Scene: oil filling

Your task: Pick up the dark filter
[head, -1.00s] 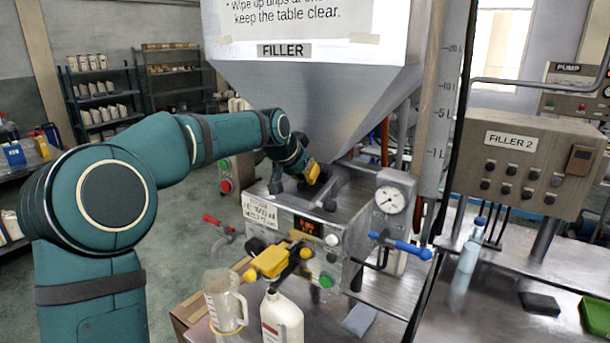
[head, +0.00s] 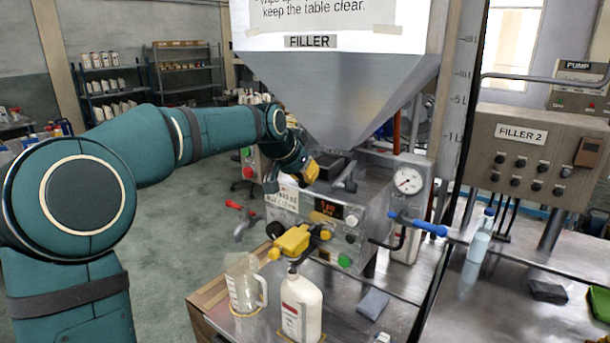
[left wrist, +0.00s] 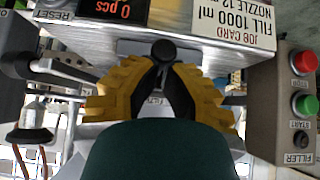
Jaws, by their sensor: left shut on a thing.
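My left gripper (head: 309,174) is at the top left of the filler machine (head: 373,190), below the steel hopper. In the left wrist view its yellow-padded fingers (left wrist: 163,70) close together on a dark, round-ended piece (left wrist: 163,50), which looks like the dark filter. Most of this piece is hidden by the fingers, and I cannot tell whether it is clear of the machine. A dark opening (head: 335,164) shows on the machine's top, right of the gripper. My right gripper is not in view.
A clear jug (head: 243,284) and a white bottle (head: 301,307) stand in front of the machine, below a yellow fitting (head: 292,240). A blue-handled valve (head: 418,223) sticks out at right. The hopper (head: 340,95) hangs close above. A grey cloth (head: 372,303) lies on the table.

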